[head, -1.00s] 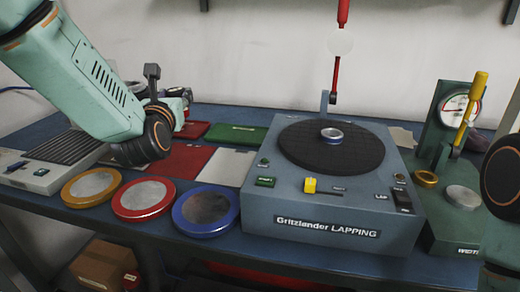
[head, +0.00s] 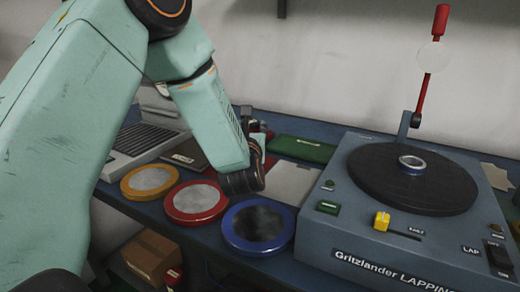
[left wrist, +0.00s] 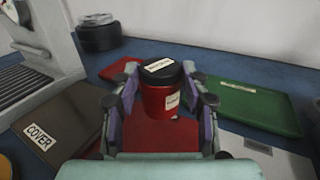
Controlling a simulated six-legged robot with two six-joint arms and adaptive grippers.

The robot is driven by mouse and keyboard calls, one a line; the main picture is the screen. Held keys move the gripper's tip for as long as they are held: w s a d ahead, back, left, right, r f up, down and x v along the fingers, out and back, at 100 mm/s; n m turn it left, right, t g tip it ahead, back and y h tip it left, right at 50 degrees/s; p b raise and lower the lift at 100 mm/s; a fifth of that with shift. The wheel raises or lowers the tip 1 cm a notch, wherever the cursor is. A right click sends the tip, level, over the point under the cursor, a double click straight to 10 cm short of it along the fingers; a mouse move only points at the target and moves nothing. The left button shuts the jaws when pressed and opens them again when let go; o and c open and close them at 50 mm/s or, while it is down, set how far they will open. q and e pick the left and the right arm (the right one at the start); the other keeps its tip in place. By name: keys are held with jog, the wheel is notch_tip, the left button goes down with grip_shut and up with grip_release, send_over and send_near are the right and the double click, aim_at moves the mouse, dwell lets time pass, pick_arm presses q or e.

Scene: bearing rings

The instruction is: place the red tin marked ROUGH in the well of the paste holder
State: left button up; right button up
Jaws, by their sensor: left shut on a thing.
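The red tin (left wrist: 160,98) has a black lid with a white label and another white label on its side; the lettering is too small to read surely. In the left wrist view it stands upright between the fingers of my left gripper (left wrist: 163,110), which is shut on it. My right gripper is out of view.
Yellow (head: 150,181), red (head: 196,202) and blue (head: 258,226) rimmed discs line the front of the bench. The grey lapping machine (head: 345,235) stands to the right. A green mat (left wrist: 246,106), a dark cover (left wrist: 60,130) and a dark round stack (left wrist: 98,34) surround the tin.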

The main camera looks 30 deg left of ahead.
pick_arm(q)
jog(key=shift+d+f, duration=0.1)
jog(key=shift+f, duration=0.2)
jog(key=f+b, duration=0.1)
jog(key=f, duration=0.2)
jog(key=shift+a+f, duration=0.1)
jog(key=shift+a, duration=0.1)
jog(key=shift+f, duration=0.25)
jog(key=shift+w+d+r, duration=0.1)
jog(key=shift+w+d, duration=0.05)
jog(key=o, duration=0.8)
jog(key=shift+f+b, duration=0.2)
jog(key=shift+b, duration=0.1)
jog(key=o, duration=0.4)
jog(key=shift+o, duration=0.2)
jog(key=shift+r, duration=0.1)
